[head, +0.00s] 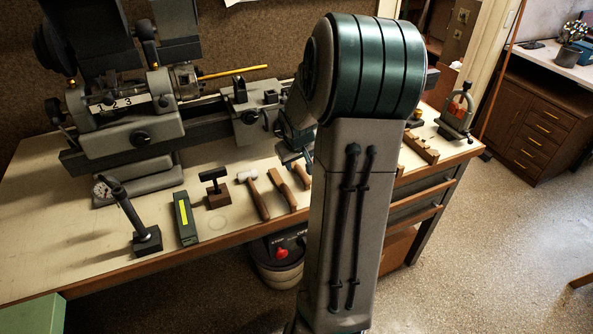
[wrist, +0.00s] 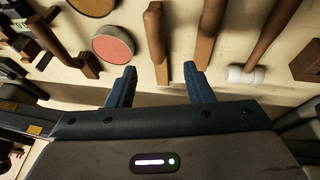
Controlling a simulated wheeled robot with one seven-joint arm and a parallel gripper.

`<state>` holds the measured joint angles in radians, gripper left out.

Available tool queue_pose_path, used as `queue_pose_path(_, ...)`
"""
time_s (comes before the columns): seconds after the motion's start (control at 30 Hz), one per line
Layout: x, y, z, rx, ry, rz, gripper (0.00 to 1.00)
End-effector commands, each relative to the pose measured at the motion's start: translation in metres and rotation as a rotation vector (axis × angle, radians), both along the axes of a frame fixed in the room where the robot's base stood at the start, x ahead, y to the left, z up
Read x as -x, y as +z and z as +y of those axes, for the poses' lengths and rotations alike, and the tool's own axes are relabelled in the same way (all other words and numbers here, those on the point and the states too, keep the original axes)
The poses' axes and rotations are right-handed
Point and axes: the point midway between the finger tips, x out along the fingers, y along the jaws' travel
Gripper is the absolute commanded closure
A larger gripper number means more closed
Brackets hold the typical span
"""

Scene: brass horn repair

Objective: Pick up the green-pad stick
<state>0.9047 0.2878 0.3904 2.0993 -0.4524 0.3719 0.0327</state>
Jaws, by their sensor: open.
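Two wooden sticks lie side by side on the bench. In the head view, one stick (head: 282,190) lies just right of the white-headed mallet, and the other (head: 302,178) is beside it, close under my gripper (head: 297,157). In the wrist view, the reddish-brown stick (wrist: 154,42) points between the fingertips of my gripper (wrist: 160,72), and the lighter stick (wrist: 206,42) lies by the right finger. I cannot make out a green pad on either stick. My gripper is open, with nothing visibly held between its fingers.
The white-headed mallet (wrist: 262,48) lies right of the sticks in the wrist view; a round reddish pad (wrist: 113,45) lies left. The lathe (head: 140,135) stands behind. A green box with a yellow stripe (head: 185,218) and a gauge stand (head: 145,238) are farther left.

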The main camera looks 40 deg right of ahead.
Motion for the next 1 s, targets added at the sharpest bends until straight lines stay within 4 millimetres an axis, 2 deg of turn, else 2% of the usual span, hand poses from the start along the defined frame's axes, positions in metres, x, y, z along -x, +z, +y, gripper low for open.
queue_pose_path(0.03, -0.003, -0.010, -0.002, -0.002, 0.001, 0.002, 0.53)
queue_pose_path(0.1, -0.006, -0.018, -0.004, -0.001, 0.000, 0.002, 0.53)
queue_pose_path(0.37, -0.012, -0.032, -0.010, 0.000, 0.000, 0.001, 0.53)
queue_pose_path(0.7, -0.025, -0.069, -0.024, -0.001, 0.001, 0.001, 0.53)
queue_pose_path(0.97, -0.026, -0.071, -0.026, 0.001, -0.001, 0.000, 0.53)
queue_pose_path(1.0, -0.026, -0.071, -0.026, 0.001, -0.001, 0.000, 0.56)
